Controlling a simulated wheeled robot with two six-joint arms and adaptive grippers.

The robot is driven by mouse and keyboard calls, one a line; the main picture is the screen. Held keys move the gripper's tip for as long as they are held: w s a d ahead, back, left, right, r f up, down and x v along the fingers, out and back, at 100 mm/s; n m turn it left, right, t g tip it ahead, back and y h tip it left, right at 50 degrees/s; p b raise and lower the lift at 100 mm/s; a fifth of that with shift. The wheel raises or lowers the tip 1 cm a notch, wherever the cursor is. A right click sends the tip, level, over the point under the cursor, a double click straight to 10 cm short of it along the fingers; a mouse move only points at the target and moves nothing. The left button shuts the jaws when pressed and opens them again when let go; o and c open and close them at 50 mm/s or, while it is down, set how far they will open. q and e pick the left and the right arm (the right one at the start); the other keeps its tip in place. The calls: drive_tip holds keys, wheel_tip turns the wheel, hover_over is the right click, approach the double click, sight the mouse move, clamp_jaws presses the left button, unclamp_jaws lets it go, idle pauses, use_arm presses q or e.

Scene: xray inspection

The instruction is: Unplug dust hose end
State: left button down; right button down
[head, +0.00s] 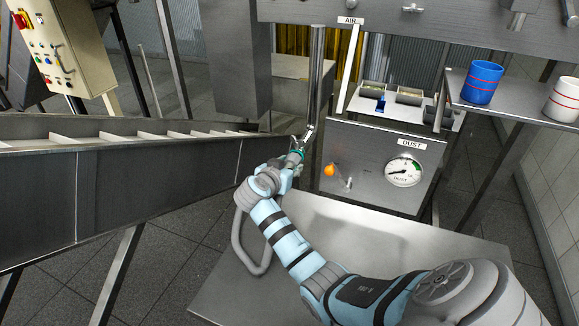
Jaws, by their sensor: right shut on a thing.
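My right gripper (306,135) reaches up from the lower right to the left edge of the grey DUST panel (355,148). Its fingers are shut at the lower end of an upright shiny metal tube (316,80). The thing between them, which looks like the dust hose end, is mostly hidden by the fingers and wrist. A grey hose-like loop (240,240) hangs left of my right wrist, and its ends are hidden behind my arm. I cannot tell whether the hose end is seated or free. My left gripper is not in view.
The panel carries a round gauge (403,171) and an orange knob (329,170). A conveyor (120,190) runs along the left. A metal table (400,236) lies below my arm. A blue cup (482,82) and a white cup (563,100) stand on a shelf at right.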

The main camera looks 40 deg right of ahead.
drive_tip(key=a, duration=0.1)
drive_tip(key=s+a+p, duration=0.1)
drive_tip(key=a, duration=0.1)
drive_tip(key=s+a, duration=0.1)
drive_tip(key=a, duration=0.1)
drive_tip(key=shift+s+p, duration=0.25)
drive_tip(key=shift+p, duration=0.05)
idle(0.4)
drive_tip(key=shift+f+b, duration=0.6)
